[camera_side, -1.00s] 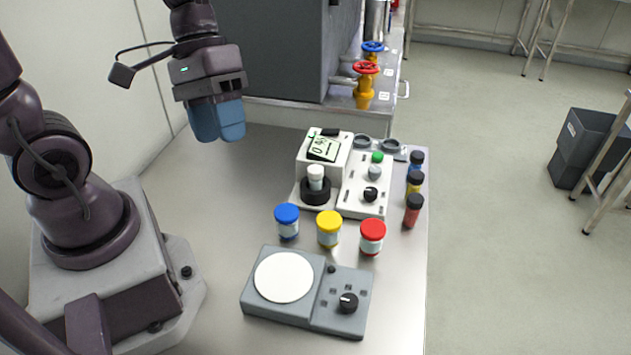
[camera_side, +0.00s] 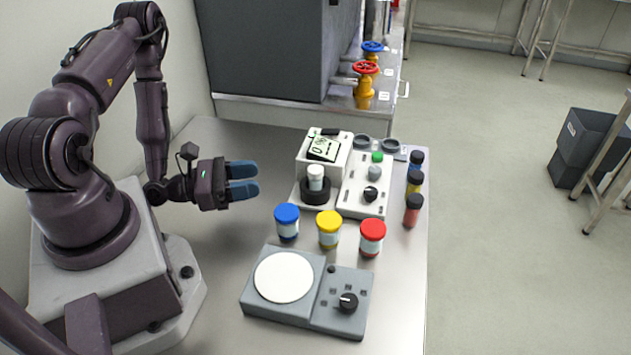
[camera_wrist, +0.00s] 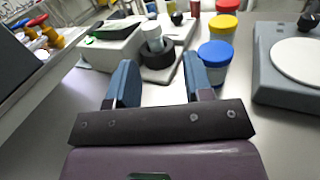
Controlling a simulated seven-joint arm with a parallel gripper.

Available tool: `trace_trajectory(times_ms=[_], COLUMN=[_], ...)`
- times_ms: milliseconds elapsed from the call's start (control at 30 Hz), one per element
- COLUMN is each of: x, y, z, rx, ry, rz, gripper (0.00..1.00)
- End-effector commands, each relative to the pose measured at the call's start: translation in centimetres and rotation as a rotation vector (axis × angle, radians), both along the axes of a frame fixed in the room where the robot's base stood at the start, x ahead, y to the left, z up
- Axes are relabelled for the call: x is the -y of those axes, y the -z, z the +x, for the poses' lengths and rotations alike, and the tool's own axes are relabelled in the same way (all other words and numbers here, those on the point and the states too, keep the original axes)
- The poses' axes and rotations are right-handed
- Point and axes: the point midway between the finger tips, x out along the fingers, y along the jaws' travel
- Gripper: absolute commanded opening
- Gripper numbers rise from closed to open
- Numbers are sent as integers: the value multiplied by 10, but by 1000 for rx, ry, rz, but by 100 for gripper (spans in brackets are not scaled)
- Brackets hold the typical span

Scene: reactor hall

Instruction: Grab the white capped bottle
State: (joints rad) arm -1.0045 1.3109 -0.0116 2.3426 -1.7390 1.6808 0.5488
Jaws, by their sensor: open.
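The white capped bottle (camera_side: 316,177) stands upright in a black round holder (camera_side: 315,192) on the white meter device (camera_side: 325,150). In the wrist view the bottle (camera_wrist: 152,36) shows ahead, between and beyond my fingers. My gripper (camera_side: 257,180) is low over the table, level, with its blue fingers pointing right toward the bottle. A clear gap lies between the fingertips and the bottle. The fingers are apart and nothing is between them; in the wrist view my gripper (camera_wrist: 160,78) is also empty.
Jars with blue (camera_side: 287,221), yellow (camera_side: 329,228) and red (camera_side: 372,236) lids stand in front of the meter. A grey stirrer plate (camera_side: 343,318) is at the front. A white control box (camera_side: 365,186) and several black-capped vials (camera_side: 413,210) are at the right. The table's left part is clear.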

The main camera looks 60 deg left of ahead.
Motion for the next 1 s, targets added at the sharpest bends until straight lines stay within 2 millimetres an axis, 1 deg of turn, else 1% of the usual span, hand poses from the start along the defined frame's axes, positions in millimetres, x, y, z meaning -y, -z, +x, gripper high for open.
trace_trajectory(times_ms=[33,100,200,267,500,600,767,1000], x=[-3,-5,-5,-3,9,12,15,24], y=[8,15,18,18,18,18,18,18], z=[-4,-6,-1,7,50,62,71,105], rx=[-17,-30,-35,-35,-34,-35,-37,-34], ry=[-47,-88,-109,-109,-106,-106,-105,-105], rz=[-18,-29,-32,-32,-31,-31,-33,-31], gripper=[47,47,47,47,47,47,47,47])
